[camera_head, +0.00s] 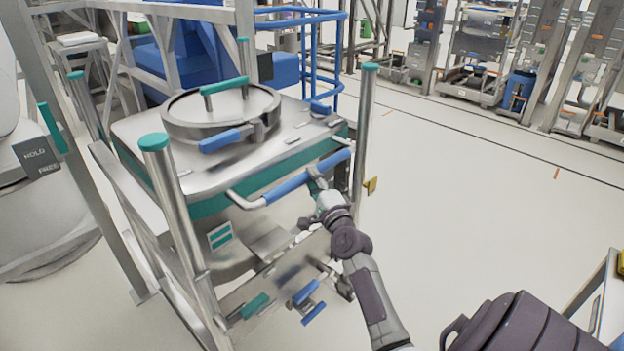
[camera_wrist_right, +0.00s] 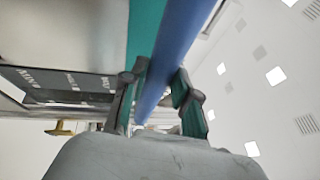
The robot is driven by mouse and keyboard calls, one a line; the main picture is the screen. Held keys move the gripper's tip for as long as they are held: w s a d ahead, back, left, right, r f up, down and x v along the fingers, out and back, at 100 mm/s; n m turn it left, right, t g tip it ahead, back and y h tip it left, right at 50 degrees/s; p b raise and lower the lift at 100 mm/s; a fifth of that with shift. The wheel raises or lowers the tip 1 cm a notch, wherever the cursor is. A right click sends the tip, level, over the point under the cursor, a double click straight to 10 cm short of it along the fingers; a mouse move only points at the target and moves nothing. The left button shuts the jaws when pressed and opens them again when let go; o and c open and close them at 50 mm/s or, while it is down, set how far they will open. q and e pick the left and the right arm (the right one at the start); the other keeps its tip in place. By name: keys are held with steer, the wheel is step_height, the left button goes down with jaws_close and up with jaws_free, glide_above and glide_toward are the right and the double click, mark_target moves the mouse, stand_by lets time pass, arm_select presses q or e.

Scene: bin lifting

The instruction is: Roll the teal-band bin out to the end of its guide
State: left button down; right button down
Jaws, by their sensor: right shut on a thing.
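The teal-band bin (camera_head: 215,205) is a steel bin with a round lid (camera_head: 225,105) and a teal stripe around its upper side. It stands between steel guide posts with teal caps, left of centre in the head view. A blue push bar (camera_head: 300,182) runs across its near side. My right gripper (camera_head: 318,188) is shut on the blue bar near its right part. In the right wrist view the bar (camera_wrist_right: 178,45) passes between the two fingers (camera_wrist_right: 160,100). My left gripper is not in view.
Guide rails (camera_head: 125,185) flank the bin on the left. A yellow tab (camera_head: 371,185) sticks out by the right post. A hold/free lever plate (camera_head: 40,155) stands at the left. Blue pedals (camera_head: 307,300) are low in front. The floor at right is open.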

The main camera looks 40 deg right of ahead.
steer(key=shift+d+r, duration=0.25)
steer(key=shift+r, duration=0.45)
steer(key=c, duration=0.9)
jaws_free()
steer(key=shift+w+f, duration=0.1)
steer(key=shift+o, duration=0.2)
steer(key=v, duration=1.2)
steer(key=shift+f, duration=0.2)
